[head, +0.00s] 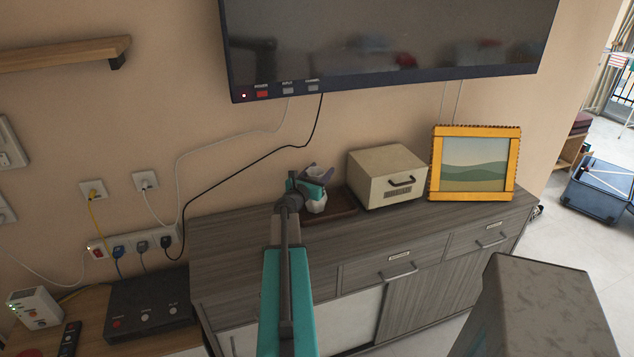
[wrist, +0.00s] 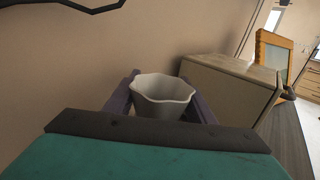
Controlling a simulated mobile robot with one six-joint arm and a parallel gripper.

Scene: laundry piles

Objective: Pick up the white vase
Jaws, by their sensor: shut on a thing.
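The white vase (head: 315,203) is over the back of the grey wooden cabinet, above or at a dark brown tray (head: 341,208), left of the cream box. My gripper (head: 317,175) is at the vase, with its purple fingers around it. In the wrist view the vase (wrist: 162,95) shows its wavy open rim between the two purple fingers of my gripper (wrist: 160,100). The gripper is shut on the vase. The vase looks roughly upright. Its lower part is hidden in the wrist view, and I cannot tell whether its base touches the tray.
A cream box (head: 386,176) with a dark handle stands close to the right of the vase. A yellow picture frame (head: 474,131) stands further right. A wall television (head: 390,45) hangs above. Black and white cables (head: 262,157) run down the wall behind the gripper.

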